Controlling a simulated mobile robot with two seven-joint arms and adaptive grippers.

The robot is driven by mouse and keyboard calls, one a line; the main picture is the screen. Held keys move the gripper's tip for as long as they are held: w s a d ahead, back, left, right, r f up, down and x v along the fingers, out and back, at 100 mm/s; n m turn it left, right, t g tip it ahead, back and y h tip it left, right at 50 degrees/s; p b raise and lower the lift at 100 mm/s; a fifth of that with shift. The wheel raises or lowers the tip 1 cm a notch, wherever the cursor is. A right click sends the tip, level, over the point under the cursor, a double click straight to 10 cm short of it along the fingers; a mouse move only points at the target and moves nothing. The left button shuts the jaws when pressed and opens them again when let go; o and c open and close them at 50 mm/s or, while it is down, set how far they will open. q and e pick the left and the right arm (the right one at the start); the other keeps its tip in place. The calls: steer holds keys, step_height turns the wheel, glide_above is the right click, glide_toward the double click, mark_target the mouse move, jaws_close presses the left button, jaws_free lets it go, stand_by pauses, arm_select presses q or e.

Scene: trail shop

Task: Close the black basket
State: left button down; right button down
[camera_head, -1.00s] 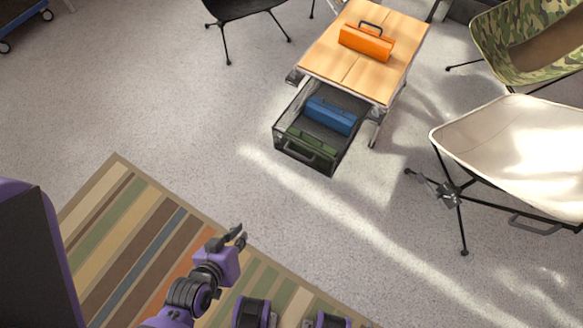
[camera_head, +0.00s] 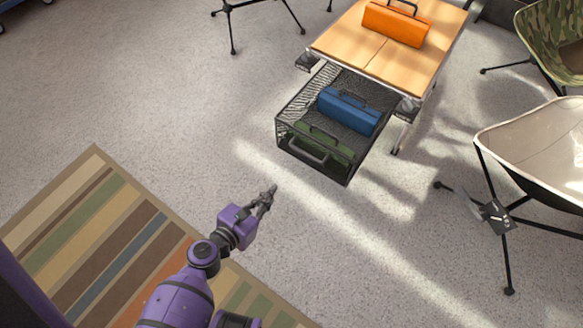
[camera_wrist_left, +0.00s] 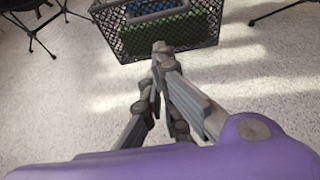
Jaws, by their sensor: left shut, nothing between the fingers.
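The black basket (camera_head: 284,122) is a mesh drawer that stands pulled out from under the wooden table. A grey handle (camera_head: 309,150) is on its front. A blue box (camera_head: 348,110) and a green box (camera_head: 325,143) lie inside it. My left gripper (camera_head: 268,192) is shut and empty, in front of the basket and apart from it. In the left wrist view the basket (camera_wrist_left: 205,33) is ahead of the shut fingers, with the handle across its top. My right gripper is not in view.
The wooden table (camera_head: 350,45) carries an orange toolbox (camera_head: 397,22). A white camp chair (camera_head: 540,145) and a camouflage chair (camera_head: 555,40) stand to the right. A striped rug (camera_head: 95,215) lies at lower left. The floor between my gripper and the basket is clear.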

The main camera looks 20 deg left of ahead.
arm_select(q)
steer(key=r+b+x, duration=0.1)
steer(key=r+x, duration=0.1)
steer(key=x, duration=1.1)
steer(key=shift+w+d+b, duration=0.2)
steer(key=shift+w+b, duration=0.1)
steer(key=shift+w, duration=0.2)
steer(key=shift+f, duration=0.1)
